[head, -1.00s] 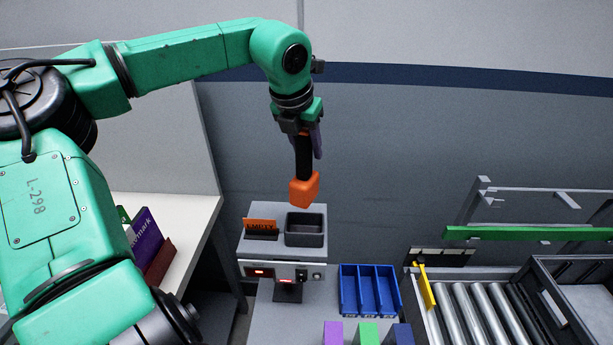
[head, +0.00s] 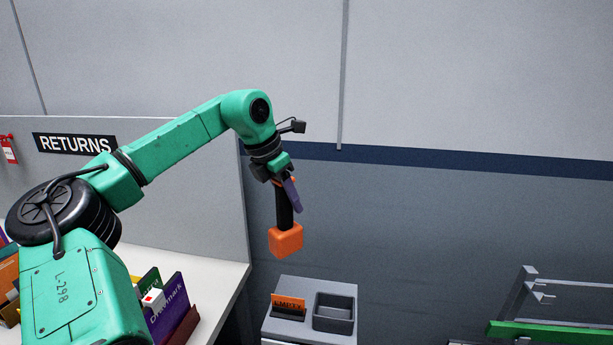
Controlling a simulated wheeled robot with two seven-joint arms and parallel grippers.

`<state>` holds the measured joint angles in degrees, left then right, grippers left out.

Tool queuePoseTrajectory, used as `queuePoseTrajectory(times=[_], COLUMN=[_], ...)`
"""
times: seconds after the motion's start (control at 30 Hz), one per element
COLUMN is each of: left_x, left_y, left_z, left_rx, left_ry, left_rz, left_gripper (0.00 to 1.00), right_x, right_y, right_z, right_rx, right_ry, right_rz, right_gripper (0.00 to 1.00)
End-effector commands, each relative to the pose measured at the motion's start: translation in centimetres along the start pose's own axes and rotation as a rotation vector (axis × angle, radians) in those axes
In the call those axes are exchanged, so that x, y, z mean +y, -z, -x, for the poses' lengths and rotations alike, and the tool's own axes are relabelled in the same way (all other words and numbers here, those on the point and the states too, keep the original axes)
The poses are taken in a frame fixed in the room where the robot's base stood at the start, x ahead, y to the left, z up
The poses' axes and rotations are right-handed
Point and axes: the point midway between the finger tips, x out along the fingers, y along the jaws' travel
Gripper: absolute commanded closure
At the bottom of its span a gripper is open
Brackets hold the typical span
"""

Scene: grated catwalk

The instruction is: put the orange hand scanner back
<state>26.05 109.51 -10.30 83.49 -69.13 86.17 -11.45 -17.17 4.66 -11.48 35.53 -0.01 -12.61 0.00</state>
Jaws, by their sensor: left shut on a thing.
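The orange hand scanner (head: 286,240) has an orange head and a black handle. It hangs head down from my left gripper (head: 283,182), which is shut on the handle's upper end. The scanner is in the air, above and a little left of a grey stand (head: 285,330). On the stand's top are a dark, empty rectangular holder (head: 333,313) and an orange "EMPTY" sign (head: 288,304) to its left. A purple piece beside the gripper partly hides the handle. My right gripper is out of the picture.
A white table (head: 215,270) at left carries a purple book (head: 168,308) and other upright items below a "RETURNS" sign (head: 75,144). A green rail (head: 545,335) is at lower right. The grey wall is behind.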

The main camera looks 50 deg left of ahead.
Motion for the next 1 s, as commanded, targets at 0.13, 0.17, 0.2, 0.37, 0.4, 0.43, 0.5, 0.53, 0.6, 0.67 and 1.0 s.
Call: queuePoseTrajectory(times=[0.13,0.17,0.2,0.37,0.4,0.43,0.5,0.53,0.6,0.67,1.0], left_x=[-0.3,-0.4,-0.7,-2.9,-3.7,-4.3,-5.6,-6.2,-7.6,-8.9,-11.8], left_y=[0.5,0.7,0.8,1.0,0.8,0.7,0.4,0.2,-0.1,-0.5,-0.6], left_z=[-1.6,-2.0,-2.5,-5.7,-6.5,-6.9,-7.7,-8.0,-8.7,-9.2,-11.4], left_rx=[-0.004,-0.004,-0.004,0.003,-0.002,-0.004,-0.008,-0.009,-0.009,-0.009,-0.001], left_ry=[0.039,0.047,0.058,0.138,0.163,0.177,0.208,0.221,0.252,0.279,0.340], left_rz=[-0.087,-0.108,-0.138,-0.323,-0.377,-0.413,-0.489,-0.522,-0.599,-0.667,-0.826], left_gripper=[1.00,1.00,1.00,1.00,1.00,1.00,1.00,1.00,1.00,1.00,1.00], right_x=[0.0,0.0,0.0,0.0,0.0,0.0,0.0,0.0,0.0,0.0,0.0], right_y=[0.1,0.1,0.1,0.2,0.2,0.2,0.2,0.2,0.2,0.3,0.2], right_z=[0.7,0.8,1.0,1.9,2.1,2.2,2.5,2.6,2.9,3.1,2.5], right_rx=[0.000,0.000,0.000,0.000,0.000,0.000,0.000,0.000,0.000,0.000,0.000], right_ry=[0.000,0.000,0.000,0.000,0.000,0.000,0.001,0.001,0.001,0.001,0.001], right_rz=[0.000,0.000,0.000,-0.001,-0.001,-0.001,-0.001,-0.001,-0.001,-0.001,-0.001], right_gripper=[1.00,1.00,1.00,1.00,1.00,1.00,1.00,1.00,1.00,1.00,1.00])
